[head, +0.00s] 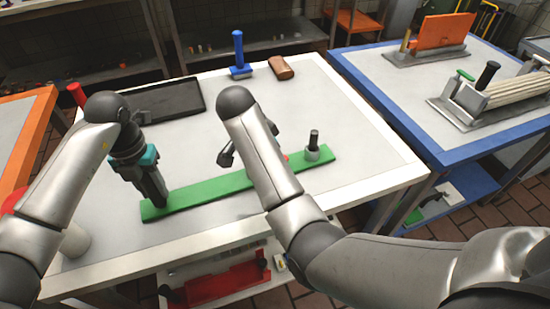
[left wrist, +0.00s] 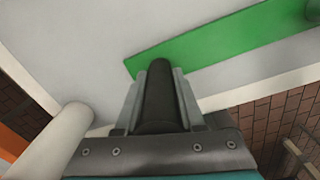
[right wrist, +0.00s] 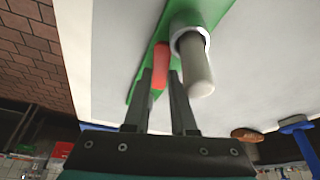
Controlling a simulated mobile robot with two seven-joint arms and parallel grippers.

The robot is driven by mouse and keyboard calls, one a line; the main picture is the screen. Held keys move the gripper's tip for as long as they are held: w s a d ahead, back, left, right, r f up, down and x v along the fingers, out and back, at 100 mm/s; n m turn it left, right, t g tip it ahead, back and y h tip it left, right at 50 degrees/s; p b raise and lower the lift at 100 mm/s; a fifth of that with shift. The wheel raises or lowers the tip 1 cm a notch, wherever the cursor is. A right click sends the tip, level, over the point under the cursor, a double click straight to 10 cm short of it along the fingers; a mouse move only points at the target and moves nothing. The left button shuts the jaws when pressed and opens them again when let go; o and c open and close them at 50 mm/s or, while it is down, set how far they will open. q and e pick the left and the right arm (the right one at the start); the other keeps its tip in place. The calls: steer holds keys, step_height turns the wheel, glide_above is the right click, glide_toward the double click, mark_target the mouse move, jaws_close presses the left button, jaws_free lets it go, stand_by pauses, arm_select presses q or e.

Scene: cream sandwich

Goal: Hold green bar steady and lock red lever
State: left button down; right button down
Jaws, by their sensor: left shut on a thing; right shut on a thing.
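The green bar (head: 215,189) lies flat on the white table. A dark upright handle (left wrist: 157,92) stands at its left end. My left gripper (head: 160,196) is shut on that handle; its fingers show on both sides of it in the left wrist view. The red lever (right wrist: 159,64) lies along the bar beside a grey collar with a post (right wrist: 194,62). My right gripper (right wrist: 161,88) is shut on the lever. In the head view my right arm mostly hides that grip; only a bit of red (head: 286,157) shows.
A white cylinder (head: 75,240) stands at the front left. A blue-edged table (head: 400,100) with other fixtures is at right.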

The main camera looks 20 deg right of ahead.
steer(key=shift+w+m, duration=0.1)
steer(key=shift+m, duration=0.3)
steer(key=c, duration=0.7)
jaws_free()
